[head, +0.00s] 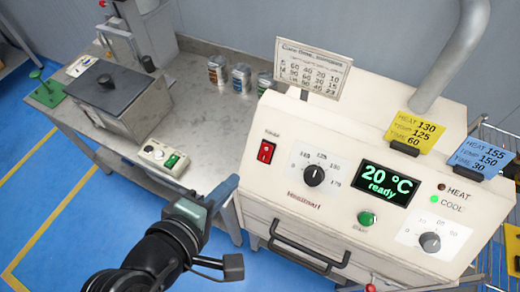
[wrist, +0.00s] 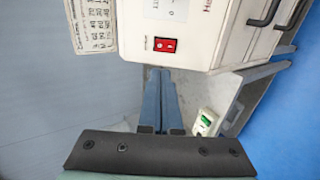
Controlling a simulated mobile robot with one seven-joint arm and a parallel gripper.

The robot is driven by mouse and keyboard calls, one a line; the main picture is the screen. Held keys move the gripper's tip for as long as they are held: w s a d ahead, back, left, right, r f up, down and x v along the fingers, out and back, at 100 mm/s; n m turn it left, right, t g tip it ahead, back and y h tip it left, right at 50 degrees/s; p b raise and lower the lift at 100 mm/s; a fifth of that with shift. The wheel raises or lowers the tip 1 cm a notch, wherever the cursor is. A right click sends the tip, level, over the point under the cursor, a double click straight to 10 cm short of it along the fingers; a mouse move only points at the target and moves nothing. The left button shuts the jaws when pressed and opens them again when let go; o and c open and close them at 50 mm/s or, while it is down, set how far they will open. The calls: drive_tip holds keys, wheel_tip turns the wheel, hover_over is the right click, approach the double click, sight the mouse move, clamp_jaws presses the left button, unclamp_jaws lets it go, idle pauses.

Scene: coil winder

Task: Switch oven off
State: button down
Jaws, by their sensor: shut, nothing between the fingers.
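The oven (head: 305,138) is a cream box at the right in the head view. Its red power switch (head: 266,151) sits at the left of its front panel; it also shows in the wrist view (wrist: 165,45). The display (head: 386,184) is lit and reads "20 °C ready". The COOL lamp (head: 434,199) glows green; the HEAT lamp (head: 441,187) looks dark. My gripper (head: 228,186) is shut and empty, left of and below the switch in the head view. In the wrist view its fingertips (wrist: 160,72) appear near the panel edge; contact cannot be told.
The oven front has a temperature knob (head: 313,174), a green start button (head: 366,218), a timer knob (head: 430,242) and a door handle (head: 300,247). A small control box (head: 162,158) and several cans stand on the bench (head: 195,112) to the left. Blue floor (head: 60,180) is open at left.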

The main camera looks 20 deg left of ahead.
sight(266, 147)
drive_tip(key=p+x, duration=0.2)
drive_tip(key=x, duration=1.2)
drive_tip(key=shift+w, duration=0.15)
drive_tip(key=shift+r+p, duration=0.15)
drive_tip(key=shift+p, duration=0.15)
drive_tip(key=shift+w+r+p, duration=0.2)
drive_tip(key=shift+r+p, duration=0.4)
drive_tip(key=shift+p, duration=0.2)
drive_tip(key=shift+s, duration=0.1)
drive_tip(key=shift+r, duration=0.1)
